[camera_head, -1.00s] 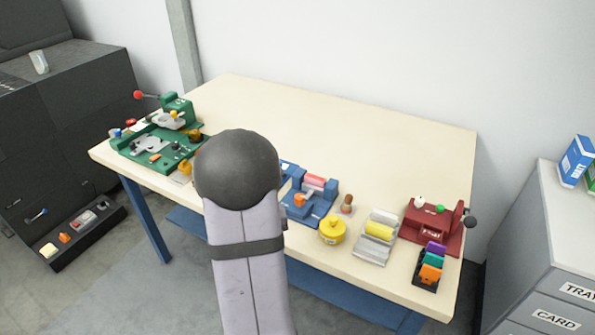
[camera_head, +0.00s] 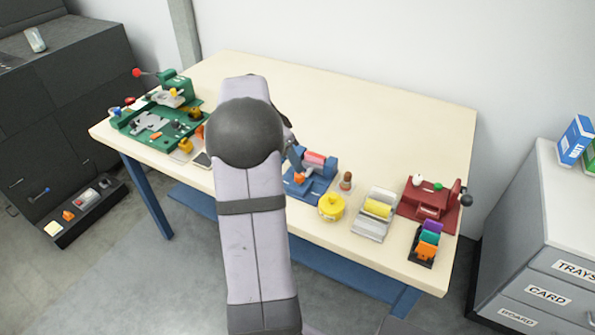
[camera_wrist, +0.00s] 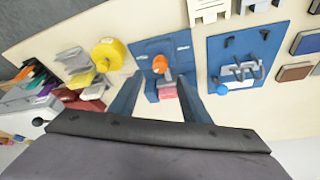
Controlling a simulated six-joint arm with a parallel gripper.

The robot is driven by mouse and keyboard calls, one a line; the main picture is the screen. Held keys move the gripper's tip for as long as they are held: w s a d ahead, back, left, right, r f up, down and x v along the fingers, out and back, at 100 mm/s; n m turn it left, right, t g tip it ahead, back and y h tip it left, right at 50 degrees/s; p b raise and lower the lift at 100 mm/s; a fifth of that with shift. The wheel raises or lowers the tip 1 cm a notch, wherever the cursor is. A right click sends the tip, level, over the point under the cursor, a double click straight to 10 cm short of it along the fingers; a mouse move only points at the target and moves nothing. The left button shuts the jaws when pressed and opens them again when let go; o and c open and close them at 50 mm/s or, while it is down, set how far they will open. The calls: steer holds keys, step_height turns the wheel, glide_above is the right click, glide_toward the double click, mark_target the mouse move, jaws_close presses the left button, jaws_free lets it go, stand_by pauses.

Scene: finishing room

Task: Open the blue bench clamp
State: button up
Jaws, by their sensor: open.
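The blue bench clamp (camera_head: 318,190) sits near the table's front edge, just right of my arm. It has a blue base, a pink-red block (camera_head: 314,158) between blue parts and an orange knob (camera_head: 299,178). The wrist view shows the clamp (camera_wrist: 147,48) ahead, with its orange knob (camera_wrist: 160,64) and the pink block (camera_wrist: 168,93). My gripper (camera_wrist: 160,77) is open, its two fingers apart on either side of the view of the block and lower clamp. I cannot tell whether they touch it. In the head view my arm hides most of the gripper.
A yellow round pot (camera_head: 331,207), a grey holder with a yellow roll (camera_head: 377,208) and a red device (camera_head: 430,200) stand to the right. A green fixture (camera_head: 155,125) is at the left. A blue plate with metal parts (camera_wrist: 250,45) lies beside the clamp. The table's back is clear.

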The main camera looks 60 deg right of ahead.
mark_target(297, 175)
steer(key=shift+p+x, duration=0.9)
steer(key=shift+x, duration=2.7)
steer(key=c, duration=1)
steer(key=shift+c, duration=0.2)
